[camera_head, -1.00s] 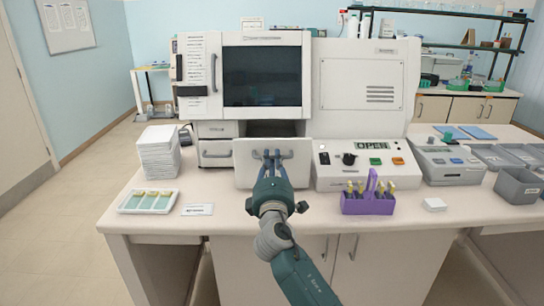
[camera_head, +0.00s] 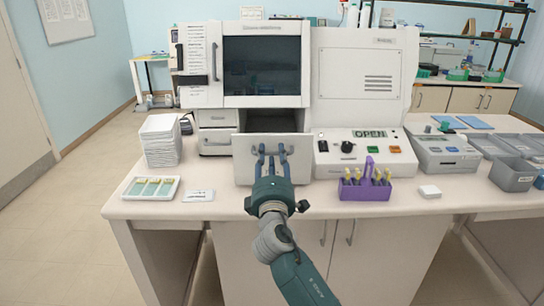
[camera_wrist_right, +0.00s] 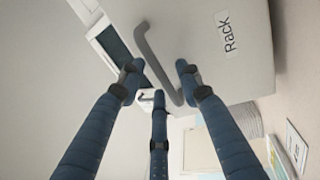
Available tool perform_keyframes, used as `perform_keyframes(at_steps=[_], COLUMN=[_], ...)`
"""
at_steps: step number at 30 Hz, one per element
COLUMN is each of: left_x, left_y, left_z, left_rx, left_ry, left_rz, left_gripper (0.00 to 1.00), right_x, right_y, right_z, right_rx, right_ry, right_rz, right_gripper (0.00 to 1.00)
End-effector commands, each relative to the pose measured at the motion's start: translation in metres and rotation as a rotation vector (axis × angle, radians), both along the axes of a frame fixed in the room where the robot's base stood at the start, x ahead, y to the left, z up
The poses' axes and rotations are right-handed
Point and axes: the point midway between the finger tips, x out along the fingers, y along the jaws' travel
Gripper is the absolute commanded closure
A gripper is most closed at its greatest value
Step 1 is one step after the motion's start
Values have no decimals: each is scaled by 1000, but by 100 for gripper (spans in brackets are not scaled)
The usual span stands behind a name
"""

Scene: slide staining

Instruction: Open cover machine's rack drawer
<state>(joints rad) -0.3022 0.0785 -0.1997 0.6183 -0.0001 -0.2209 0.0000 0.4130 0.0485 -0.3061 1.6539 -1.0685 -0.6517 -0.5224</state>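The rack drawer (camera_head: 270,172) is a white box front below the dark window of the cover machine (camera_head: 204,88). It stands out from the machine, with a dark gap behind its top edge. The wrist view shows its "Rack" label (camera_wrist_right: 230,47) and grey bar handle (camera_wrist_right: 158,65). My right gripper (camera_head: 271,150) is at the drawer front. Its fingers are spread around the handle, with a clear gap between the fingertips (camera_wrist_right: 158,82). They do not look clamped on it. My left gripper is not in view.
A purple rack (camera_head: 364,191) with several yellow-topped items stands right of the drawer. A control panel reads "OPEN" (camera_head: 370,134). A white stack (camera_head: 160,142) and a slide tray (camera_head: 150,188) are on the left.

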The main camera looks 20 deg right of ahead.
Motion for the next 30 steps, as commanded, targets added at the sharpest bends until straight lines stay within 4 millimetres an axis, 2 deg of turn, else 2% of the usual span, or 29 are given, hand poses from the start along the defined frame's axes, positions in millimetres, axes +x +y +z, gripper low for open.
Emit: perform_keyframes(at_steps=[8,11,22,27,30], left_x=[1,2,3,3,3], left_y=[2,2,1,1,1], left_z=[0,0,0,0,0], left_rx=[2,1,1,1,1], left_ry=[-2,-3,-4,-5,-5], left_rz=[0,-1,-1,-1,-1], left_gripper=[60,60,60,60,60], right_x=[-5,-17,-89,-108,-112], right_y=[1,5,26,31,32], right_z=[-2,-5,-18,-22,-22], right_rx=[0,1,3,0,0], right_ry=[1,2,2,1,1], right_rz=[0,0,1,0,0], right_gripper=[66,66,66,66,66])
